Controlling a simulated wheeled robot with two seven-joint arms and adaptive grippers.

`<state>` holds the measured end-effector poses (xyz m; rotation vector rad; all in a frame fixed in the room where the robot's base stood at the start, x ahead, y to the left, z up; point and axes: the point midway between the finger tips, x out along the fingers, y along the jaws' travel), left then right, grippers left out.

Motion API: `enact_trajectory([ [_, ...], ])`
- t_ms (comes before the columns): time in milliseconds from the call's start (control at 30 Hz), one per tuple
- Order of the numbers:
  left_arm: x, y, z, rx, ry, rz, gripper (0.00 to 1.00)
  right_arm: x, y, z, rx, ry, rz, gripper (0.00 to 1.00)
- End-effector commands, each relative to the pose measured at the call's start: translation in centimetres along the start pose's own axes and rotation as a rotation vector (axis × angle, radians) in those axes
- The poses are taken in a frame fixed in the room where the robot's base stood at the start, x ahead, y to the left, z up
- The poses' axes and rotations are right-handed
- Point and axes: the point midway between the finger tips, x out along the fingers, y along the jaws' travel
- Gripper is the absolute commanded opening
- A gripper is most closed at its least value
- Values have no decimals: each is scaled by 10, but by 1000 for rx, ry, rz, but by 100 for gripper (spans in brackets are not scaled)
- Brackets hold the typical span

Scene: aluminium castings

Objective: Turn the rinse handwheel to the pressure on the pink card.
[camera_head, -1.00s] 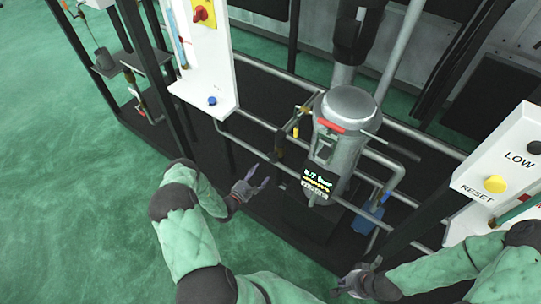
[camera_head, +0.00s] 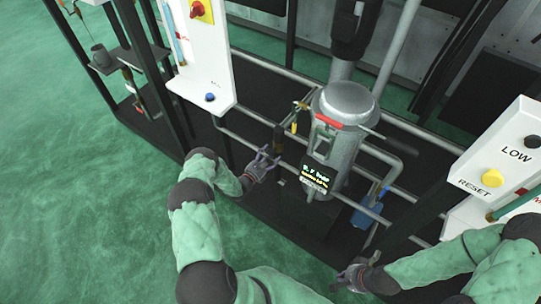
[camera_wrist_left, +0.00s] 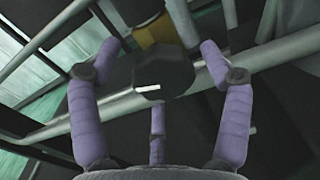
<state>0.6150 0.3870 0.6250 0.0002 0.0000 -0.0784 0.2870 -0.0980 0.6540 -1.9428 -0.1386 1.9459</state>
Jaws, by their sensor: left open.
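A black faceted handwheel (camera_wrist_left: 163,72) with a white mark sits between the purple fingers of my left gripper in the left wrist view. My left gripper (camera_head: 266,158) is open, with its fingers spread around the handwheel and no clear contact. In the head view the dark handwheel (camera_head: 279,138) is just beyond the fingertips, on the pipework left of a grey cylinder (camera_head: 347,112). A dark display (camera_head: 317,178) with lit digits hangs on the cylinder's front; its value is too small to read surely. My right gripper (camera_head: 352,277) is low at the frame's bottom, its fingers unclear. I cannot make out a pink card.
Grey pipes (camera_head: 250,113) run behind and beside the handwheel. A white panel with a blue button (camera_head: 210,97) stands at the left. A white panel with a yellow RESET button (camera_head: 492,178) stands at the right. The green floor (camera_head: 90,220) at the left is clear.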

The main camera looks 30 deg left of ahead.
Motion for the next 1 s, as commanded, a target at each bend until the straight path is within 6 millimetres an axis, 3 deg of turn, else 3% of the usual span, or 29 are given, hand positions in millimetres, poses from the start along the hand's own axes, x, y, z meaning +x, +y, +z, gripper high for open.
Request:
enact_trajectory([
  [433, 12, 0, 0, 0, 1, 0, 78, 2, 1, 0, 0, 0, 0, 0],
  [467, 12, 0, 0, 0, 1, 0, 76, 2, 1, 0, 0, 0, 0, 0],
  [600, 12, 0, 0, 0, 1, 0, 36, 2, 1, 0, 0, 0, 0, 0],
  [667, 12, 0, 0, 0, -1, 0, 24, 2, 1, 0, 0, 0, 0, 0],
  [1000, 13, 0, 2, -56, -6, -3, 24, 8, 3, 0, 0, 0, 0, 0],
])
